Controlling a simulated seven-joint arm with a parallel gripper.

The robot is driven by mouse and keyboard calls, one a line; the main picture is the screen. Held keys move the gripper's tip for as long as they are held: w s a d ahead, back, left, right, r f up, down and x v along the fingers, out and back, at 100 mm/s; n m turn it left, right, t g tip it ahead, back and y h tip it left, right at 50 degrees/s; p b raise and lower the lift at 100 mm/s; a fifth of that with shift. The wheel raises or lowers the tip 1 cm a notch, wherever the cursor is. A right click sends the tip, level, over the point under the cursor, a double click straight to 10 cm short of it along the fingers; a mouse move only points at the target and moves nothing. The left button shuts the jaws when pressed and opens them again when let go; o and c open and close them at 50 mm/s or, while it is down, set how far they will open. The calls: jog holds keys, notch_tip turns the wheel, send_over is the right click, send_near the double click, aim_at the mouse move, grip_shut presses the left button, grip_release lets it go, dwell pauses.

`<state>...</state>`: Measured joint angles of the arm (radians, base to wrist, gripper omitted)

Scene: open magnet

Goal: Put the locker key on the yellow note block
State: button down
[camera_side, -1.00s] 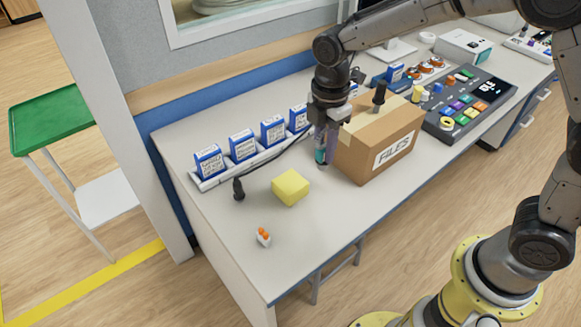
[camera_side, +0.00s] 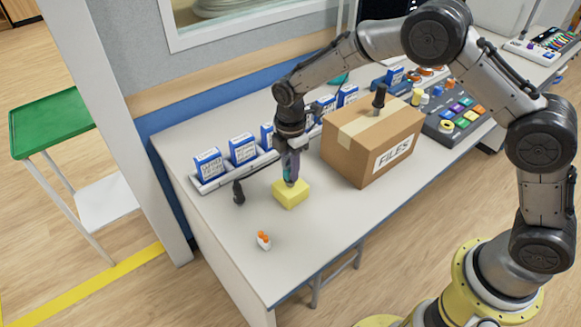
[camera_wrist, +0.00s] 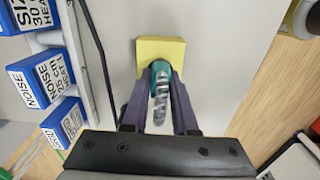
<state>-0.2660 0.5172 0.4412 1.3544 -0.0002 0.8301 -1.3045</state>
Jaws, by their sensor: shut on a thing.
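The yellow note block (camera_side: 291,195) sits on the desk, left of the cardboard box. It also shows in the wrist view (camera_wrist: 160,48). The locker key (camera_wrist: 161,91) has a teal head and a silvery ridged part, and is held between my fingers. My gripper (camera_side: 290,180) is shut on the key, fingers pointing down over the block. In the wrist view my gripper (camera_wrist: 160,85) has the teal end overlapping the block's lower edge. I cannot tell whether the key touches the block's top.
A cardboard box (camera_side: 350,160) marked FILES stands right of the block. A row of blue boxes (camera_side: 243,149) stands in a rack behind. A black microphone-like object (camera_side: 239,193) is left, and small orange-tipped earplugs (camera_side: 264,241) lie in front.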

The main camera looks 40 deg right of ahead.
jog(key=shift+f, duration=0.15)
jog(key=c, duration=0.7)
grip_release()
notch_tip(320, 180, up, 12)
jog(key=shift+r, duration=0.2)
